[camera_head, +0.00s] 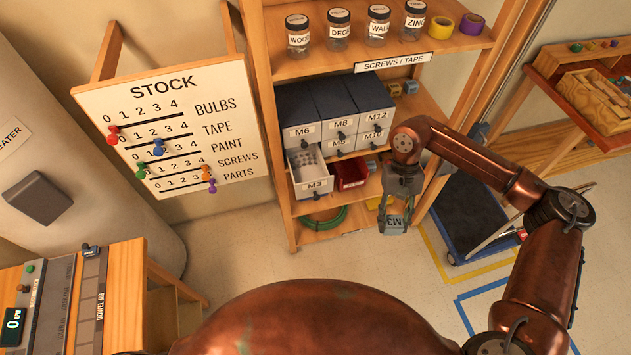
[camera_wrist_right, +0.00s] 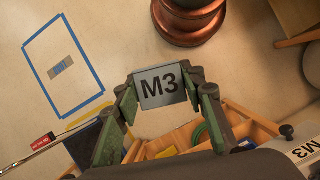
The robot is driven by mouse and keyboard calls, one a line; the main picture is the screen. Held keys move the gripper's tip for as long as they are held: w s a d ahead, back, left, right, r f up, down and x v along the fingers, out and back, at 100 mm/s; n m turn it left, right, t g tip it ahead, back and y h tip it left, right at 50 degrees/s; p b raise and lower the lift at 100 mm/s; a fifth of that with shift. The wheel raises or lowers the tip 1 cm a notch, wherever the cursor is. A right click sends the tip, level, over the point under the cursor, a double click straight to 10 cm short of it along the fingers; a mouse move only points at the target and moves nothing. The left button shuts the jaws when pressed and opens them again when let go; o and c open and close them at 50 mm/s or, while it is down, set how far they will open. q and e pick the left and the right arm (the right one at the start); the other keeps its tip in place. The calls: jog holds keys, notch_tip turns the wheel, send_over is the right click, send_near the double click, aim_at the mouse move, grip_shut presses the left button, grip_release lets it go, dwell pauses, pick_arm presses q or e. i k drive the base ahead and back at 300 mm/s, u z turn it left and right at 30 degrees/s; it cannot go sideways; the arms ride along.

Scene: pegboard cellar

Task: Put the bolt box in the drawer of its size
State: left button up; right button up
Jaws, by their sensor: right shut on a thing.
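The bolt box (camera_head: 396,226) is a small grey-blue block marked M3. My right gripper (camera_head: 397,214) is shut on it and holds it in the air, to the right of the drawer cabinet (camera_head: 318,106). The wrist view shows the box (camera_wrist_right: 151,94) between the green fingers (camera_wrist_right: 165,88), its M3 label facing the camera. The cabinet has white drawer fronts marked M6, M8, M12, M5, M10 and M3. The M3 drawer (camera_head: 317,189) at the lower left is pulled open, with small grey round shapes inside. Its front (camera_wrist_right: 308,150) shows at the wrist view's right edge. My left gripper is out of view.
A red bin (camera_head: 349,172) stands just right of the open drawer. The wooden shelf's right post (camera_head: 432,185) is close to my right gripper. A coiled green hose (camera_head: 326,220) lies on the bottom shelf. A dark flat cart (camera_head: 480,220) stands to the right.

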aim_at(308, 168)
jog(key=u, duration=0.8)
jog(key=k, duration=0.1)
jog(key=z, duration=1.3)
jog(key=i, duration=0.2)
jog(key=u, duration=1.5)
jog(key=i, duration=0.5)
